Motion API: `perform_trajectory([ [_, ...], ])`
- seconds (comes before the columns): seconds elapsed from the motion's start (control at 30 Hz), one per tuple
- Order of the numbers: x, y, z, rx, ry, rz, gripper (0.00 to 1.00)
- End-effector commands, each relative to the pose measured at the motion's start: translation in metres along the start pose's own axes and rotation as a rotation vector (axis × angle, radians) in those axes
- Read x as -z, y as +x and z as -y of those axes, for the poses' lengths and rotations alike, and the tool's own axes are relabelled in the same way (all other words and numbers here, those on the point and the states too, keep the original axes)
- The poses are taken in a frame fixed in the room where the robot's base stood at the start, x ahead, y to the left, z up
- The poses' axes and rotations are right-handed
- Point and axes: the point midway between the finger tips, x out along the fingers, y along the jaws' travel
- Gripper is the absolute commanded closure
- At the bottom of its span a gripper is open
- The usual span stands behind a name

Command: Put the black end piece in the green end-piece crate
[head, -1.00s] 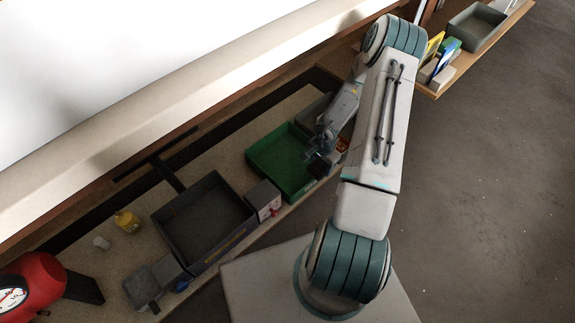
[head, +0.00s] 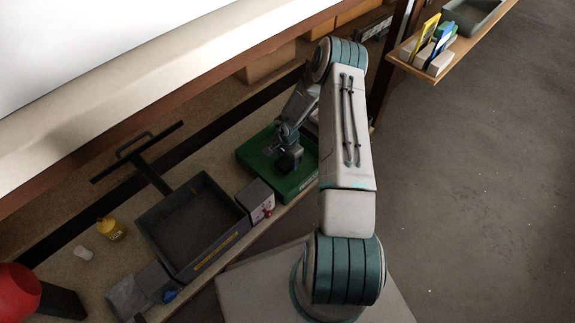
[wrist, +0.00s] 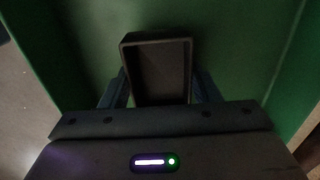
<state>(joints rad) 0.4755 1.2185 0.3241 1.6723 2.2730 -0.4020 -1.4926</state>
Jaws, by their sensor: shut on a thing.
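The green end-piece crate (head: 254,158) stands on the bench in the head view, partly hidden by my arm. My gripper (head: 287,146) is over the crate. The black end piece (head: 290,160) is below it, within the crate's outline. In the wrist view, the black end piece (wrist: 158,70) is a dark, hollow, box-like part between the two fingers of my gripper (wrist: 160,92), which is shut on it. The green crate floor and walls (wrist: 235,45) surround it there. I cannot tell whether the piece touches the crate floor.
A grey tray (head: 195,222) is left of the crate, with a small grey box (head: 257,200) with a red knob between them. A yellow bottle (head: 111,229) and a red round device (head: 18,292) are further left. A shelf (head: 420,60) is at upper right.

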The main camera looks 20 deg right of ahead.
Motion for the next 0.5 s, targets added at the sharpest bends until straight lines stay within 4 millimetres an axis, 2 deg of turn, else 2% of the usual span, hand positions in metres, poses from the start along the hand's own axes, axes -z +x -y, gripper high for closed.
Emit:
perform_trajectory([
  [0.03, -0.0006, 0.0135, 0.0001, -0.001, 0.000, 0.000, 0.71],
  [0.1, -0.0007, 0.0197, 0.0001, -0.001, -0.001, 0.000, 0.71],
  [0.47, -0.0002, 0.0211, -0.0004, -0.001, 0.000, 0.001, 0.71],
  [0.5, -0.0003, 0.0216, -0.0003, 0.000, 0.000, 0.001, 0.41],
])
